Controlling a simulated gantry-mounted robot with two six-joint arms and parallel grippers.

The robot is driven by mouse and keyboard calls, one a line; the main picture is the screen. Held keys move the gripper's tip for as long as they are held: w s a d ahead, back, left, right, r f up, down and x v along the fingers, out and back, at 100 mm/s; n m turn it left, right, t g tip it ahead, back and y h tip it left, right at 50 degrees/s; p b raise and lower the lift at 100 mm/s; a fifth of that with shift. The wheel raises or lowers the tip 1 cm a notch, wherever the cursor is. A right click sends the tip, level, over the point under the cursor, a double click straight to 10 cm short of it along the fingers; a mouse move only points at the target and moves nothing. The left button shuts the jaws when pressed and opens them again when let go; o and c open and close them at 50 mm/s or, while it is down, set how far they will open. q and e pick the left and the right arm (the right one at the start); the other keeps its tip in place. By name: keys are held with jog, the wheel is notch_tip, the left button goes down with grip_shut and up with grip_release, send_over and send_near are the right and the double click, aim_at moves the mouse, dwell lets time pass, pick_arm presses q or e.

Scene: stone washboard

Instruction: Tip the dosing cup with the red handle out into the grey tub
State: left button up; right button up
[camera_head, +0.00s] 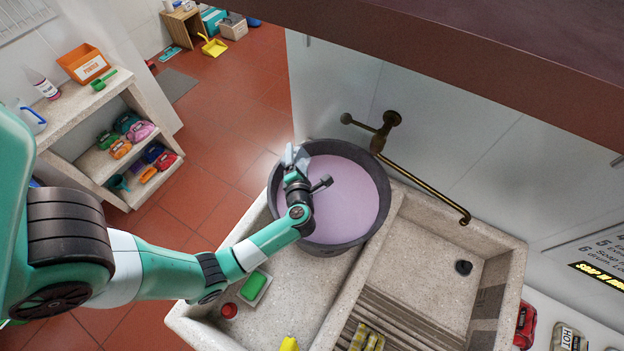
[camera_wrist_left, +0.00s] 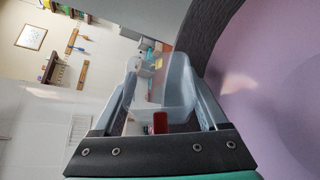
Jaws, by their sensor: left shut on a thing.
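My left gripper (camera_head: 294,163) is over the left part of the grey tub (camera_head: 384,222), near its rim. The tub is round and dark grey and holds a lilac liquid (camera_head: 350,190). In the left wrist view, my left gripper (camera_wrist_left: 166,108) is shut on the dosing cup (camera_wrist_left: 178,88), a clear, pale see-through cup, with its red handle (camera_wrist_left: 160,122) between the fingers. The tub's dark wall (camera_wrist_left: 232,50) and the lilac liquid fill the right side there. I cannot tell whether the cup holds anything or how far it is tilted. My right gripper is not in view.
A green soap (camera_head: 254,285) in a dish and a red item (camera_head: 229,311) lie at the left front.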

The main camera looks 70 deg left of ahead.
pick_arm(q)
jog(key=n+h+p, duration=0.1)
jog(key=p, duration=0.1)
jog(key=r+n+p, duration=0.1)
jog(key=p, duration=0.1)
jog(key=shift+s+a+r+n+t+h, duration=0.1)
jog(key=shift+s+a+n+t+h, duration=0.1)
jog(key=shift+s+n+t+h, duration=0.15)
jog(key=s+a+n+t+h+p, duration=0.1)
jog(key=s+a+n+p, duration=0.1)
jog(key=p, duration=0.3)
jog(key=shift+h, duration=0.35)
jog(key=s+d+n+t+p, duration=0.1)
jog(key=s+d+p, duration=0.3)
jog(key=s, duration=0.1)
jog(key=w+a+n+h+p, duration=0.1)
jog(key=w+a+p, duration=0.2)
jog(key=a, duration=0.2)
jog(key=shift+a+t+h, duration=0.3)
jog(key=shift+t, duration=0.15)
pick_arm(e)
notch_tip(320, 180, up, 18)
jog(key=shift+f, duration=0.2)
pick_arm(q)
jog(key=shift+w+n, duration=0.1)
jog(key=shift+n, duration=0.15)
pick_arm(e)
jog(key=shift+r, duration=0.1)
